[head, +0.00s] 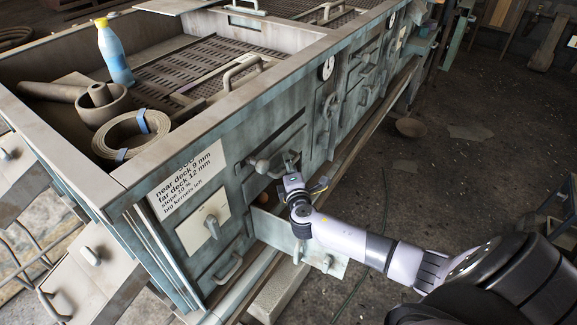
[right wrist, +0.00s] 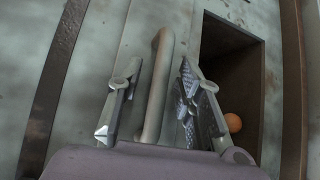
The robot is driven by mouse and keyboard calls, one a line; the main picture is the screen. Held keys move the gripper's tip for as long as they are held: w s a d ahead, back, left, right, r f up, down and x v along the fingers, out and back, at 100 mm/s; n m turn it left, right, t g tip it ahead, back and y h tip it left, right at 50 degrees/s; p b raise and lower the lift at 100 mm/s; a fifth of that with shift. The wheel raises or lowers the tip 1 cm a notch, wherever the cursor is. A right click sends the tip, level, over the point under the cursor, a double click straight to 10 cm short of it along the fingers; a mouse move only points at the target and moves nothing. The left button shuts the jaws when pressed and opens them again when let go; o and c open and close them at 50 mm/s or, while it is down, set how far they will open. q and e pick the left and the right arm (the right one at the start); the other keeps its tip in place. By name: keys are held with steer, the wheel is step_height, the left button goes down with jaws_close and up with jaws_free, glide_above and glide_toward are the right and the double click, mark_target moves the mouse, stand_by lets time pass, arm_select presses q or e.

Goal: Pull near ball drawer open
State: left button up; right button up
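A lower drawer (head: 305,242) sticks out from the bench front in the head view, with a handle on its face. Above it is a dark opening, where an orange ball (right wrist: 233,122) shows in the right wrist view. A grey bar handle (right wrist: 158,85) is mounted on the panel beside this opening. My right gripper (right wrist: 157,98) is open, with one finger on each side of that handle and visible gaps to it. In the head view my right gripper (head: 290,172) is at the bench front, above the pulled-out drawer. My left gripper is not in view.
The bench top holds a blue bottle (head: 114,52), a brown cup (head: 103,102) and a coiled belt (head: 130,135). A white label (head: 188,180) and another handle (head: 229,268) are left of the drawer. Open floor (head: 470,155) lies to the right.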

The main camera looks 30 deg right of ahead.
jaws_close()
stand_by(0.3)
stand_by(0.6)
